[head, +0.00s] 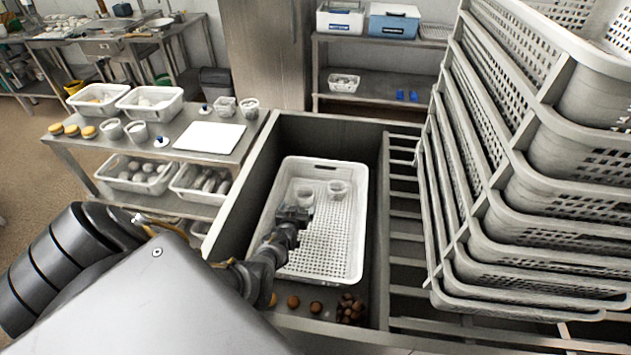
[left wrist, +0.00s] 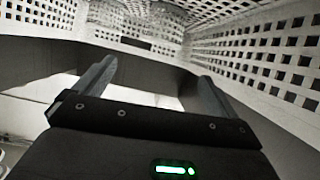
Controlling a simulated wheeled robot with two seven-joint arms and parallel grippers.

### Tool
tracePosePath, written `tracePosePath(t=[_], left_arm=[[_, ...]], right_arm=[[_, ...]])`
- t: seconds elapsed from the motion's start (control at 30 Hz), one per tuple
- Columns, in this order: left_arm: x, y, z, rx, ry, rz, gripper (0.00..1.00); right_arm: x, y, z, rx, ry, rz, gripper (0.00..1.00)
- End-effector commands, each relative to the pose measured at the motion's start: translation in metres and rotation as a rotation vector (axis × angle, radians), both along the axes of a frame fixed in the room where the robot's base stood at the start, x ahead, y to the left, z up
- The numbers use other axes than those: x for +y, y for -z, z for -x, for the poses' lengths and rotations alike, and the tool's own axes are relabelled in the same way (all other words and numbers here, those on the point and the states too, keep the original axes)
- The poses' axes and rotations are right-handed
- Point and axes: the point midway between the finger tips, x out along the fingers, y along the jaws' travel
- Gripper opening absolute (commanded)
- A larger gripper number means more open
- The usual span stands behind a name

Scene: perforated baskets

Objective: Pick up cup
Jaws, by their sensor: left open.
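Two pale, translucent cups stand in the white perforated basket (head: 345,240) in the sink-like bay in the head view. One cup (head: 303,194) is at the left, and the other cup (head: 337,189) is to its right, near the far end. My left gripper (head: 293,216) is over the basket, close to the near side of the left cup and partly in front of it. Whether they touch cannot be told. In the left wrist view the left gripper (left wrist: 153,80) has its fingers apart; no cup can be made out between them. My right gripper is not in view.
Several brown round items (head: 350,309) lie in front of the basket. A tall stack of perforated crates (head: 490,190) stands close on the right. A side table (head: 235,155) with tubs and a white board (head: 210,137) is at the left. The bay's walls surround the basket.

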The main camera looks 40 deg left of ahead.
Motion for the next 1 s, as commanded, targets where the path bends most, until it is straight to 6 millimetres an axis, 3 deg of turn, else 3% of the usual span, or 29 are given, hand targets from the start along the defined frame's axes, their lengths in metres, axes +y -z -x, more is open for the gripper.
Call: tracePosePath(t=[0.23, 0.6, 0.9, 1.0], left_arm=[[0.002, 0.010, 0.001, 0.036, 0.005, -0.042, 0.96], [0.021, 0.028, -0.037, 0.033, 0.006, -0.040, 0.96], [0.026, 0.026, -0.043, 0.033, 0.006, -0.040, 0.96], [0.029, 0.031, -0.048, 0.032, 0.005, -0.040, 0.96]], right_arm=[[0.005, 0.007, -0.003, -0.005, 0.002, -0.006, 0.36], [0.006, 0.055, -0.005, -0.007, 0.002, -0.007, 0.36], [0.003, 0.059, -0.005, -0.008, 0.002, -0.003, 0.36], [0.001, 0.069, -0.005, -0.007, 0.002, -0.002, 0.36]])
